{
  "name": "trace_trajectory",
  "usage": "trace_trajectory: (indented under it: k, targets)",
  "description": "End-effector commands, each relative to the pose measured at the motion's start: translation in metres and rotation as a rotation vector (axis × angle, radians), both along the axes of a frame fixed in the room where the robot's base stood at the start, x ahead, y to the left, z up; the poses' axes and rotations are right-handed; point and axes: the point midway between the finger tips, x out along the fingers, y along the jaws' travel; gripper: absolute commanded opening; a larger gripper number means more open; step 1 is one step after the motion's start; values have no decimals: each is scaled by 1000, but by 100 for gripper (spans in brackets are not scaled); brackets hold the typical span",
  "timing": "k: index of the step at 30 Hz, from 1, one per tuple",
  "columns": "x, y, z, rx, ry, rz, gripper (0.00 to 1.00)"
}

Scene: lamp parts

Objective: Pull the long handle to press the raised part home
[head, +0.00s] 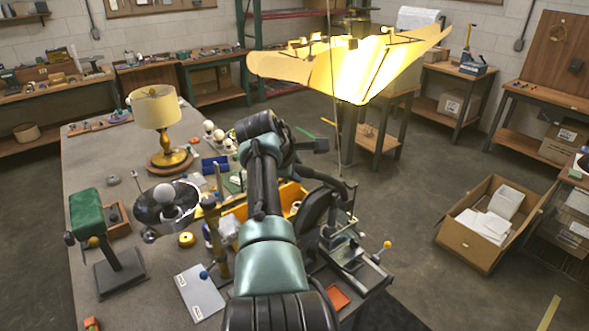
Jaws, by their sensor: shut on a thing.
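A small bench press (345,253) stands at the right front edge of the grey table, partly behind my arm. A thin dark upright rod (342,165), which looks like the long handle, rises above it. A yellow ball knob (387,244) sticks out at the press's right. The raised part is too small or hidden to make out.
The grey table (105,160) holds a lit-looking lamp (156,108), a silver bowl (150,206), a green-topped stand (88,210), a brass column (217,255) and a yellow bin (290,194). A large glowing shade (360,72) hangs above. An open carton (470,240) stands on the floor.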

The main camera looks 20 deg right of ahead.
Motion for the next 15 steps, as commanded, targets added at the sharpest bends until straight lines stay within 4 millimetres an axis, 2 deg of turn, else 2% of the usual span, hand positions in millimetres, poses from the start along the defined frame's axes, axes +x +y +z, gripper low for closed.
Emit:
trace_trajectory:
  k: [1,3,4,8,15]
  targets:
    - [3,-6,13,-9,-28,-7,0]
    - [3,-6,13,-10,-28,-7,0]
    - [3,-6,13,-10,-28,-7,41]
    - [3,-6,13,-10,-27,-6,64]
    - [2,-4,9,-8,-19,-3,66]
